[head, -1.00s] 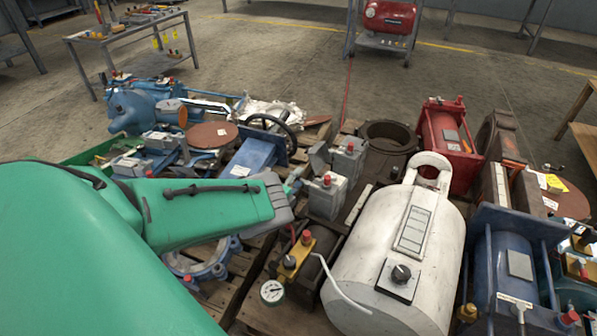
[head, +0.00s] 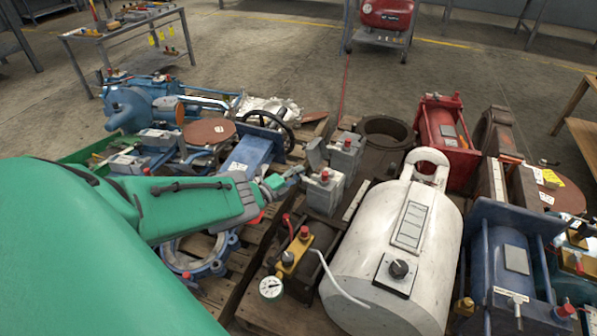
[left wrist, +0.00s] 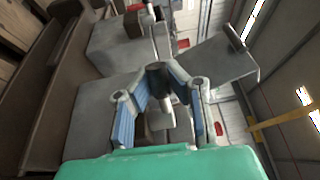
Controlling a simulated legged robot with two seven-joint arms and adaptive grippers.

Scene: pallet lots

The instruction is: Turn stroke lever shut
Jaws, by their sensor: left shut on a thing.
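My left gripper (head: 294,176) reaches in from the left to the near grey box (head: 325,191), which has a red button on top. In the left wrist view its blue-padded fingers (left wrist: 160,112) are closed around a small grey lever end (left wrist: 160,122). I take this to be the stroke lever; its pivot and full angle are hidden by the fingers. The grey box body (left wrist: 98,112) lies just beyond the fingers. My right gripper is not in view.
A white tank (head: 395,255) with a black knob stands right of the box. A gauge (head: 271,288) and a yellow valve block (head: 294,253) sit in front. A second grey box (head: 347,155) is behind. A blue cylinder (head: 512,262) stands far right.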

